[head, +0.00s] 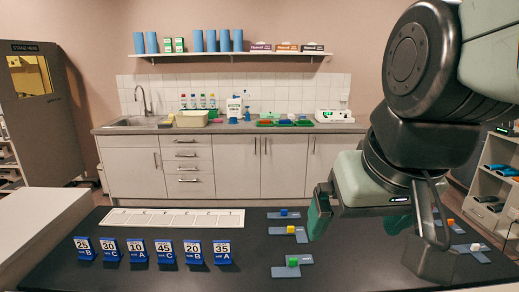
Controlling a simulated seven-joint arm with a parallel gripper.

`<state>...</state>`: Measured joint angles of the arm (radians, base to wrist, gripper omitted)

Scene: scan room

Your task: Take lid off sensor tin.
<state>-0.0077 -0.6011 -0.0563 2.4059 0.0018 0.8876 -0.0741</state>
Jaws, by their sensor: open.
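I cannot make out a sensor tin or its lid in the head view. My gripper (375,222) hangs over the right part of the dark table (180,275), with its fingers spread wide apart and nothing visible between them. My arm and gripper cover part of the right side of the table, so anything behind them is hidden.
Several blue number cards (138,251) stand at the table's left, before a long white sectioned strip (172,218). Small grey-blue plates bear a blue cube (284,212), yellow cube (291,230) and green cube (293,262). Cabinets (228,167) stand behind.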

